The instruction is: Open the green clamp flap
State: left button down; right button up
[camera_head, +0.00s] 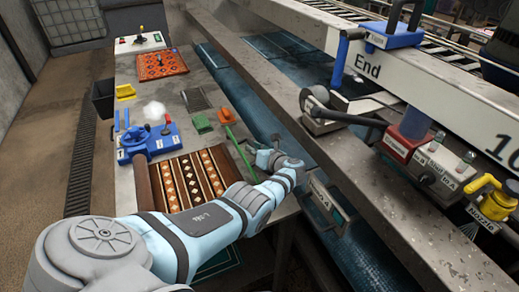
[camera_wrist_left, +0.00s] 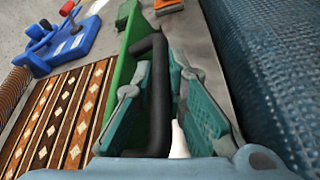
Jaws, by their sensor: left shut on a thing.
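The green clamp flap (camera_head: 236,143) is a long narrow green strip beside the blue roller, with an orange block (camera_head: 226,116) at its far end. In the left wrist view the green flap (camera_wrist_left: 126,62) carries a black curved handle (camera_wrist_left: 158,85). My left gripper (camera_head: 262,160) is at the near end of the flap. In the left wrist view its teal fingers (camera_wrist_left: 160,95) stand on both sides of the black handle and are shut on it. The near end of the flap is partly hidden by the gripper. My right gripper is not in view.
A brown patterned rug (camera_head: 187,180) lies left of my left gripper. A blue clamp fixture with a wheel (camera_head: 148,142) and a small green block (camera_head: 202,123) stand beyond it. A blue textured roller (camera_head: 262,125) runs close on the right, beside a grey beam (camera_head: 330,165).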

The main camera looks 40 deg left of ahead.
pick_arm(q)
jog(key=shift+r, duration=0.1)
jog(key=c, duration=1.6)
grip_release()
notch_tip(320, 180, up, 10)
jog(key=shift+f, duration=0.1)
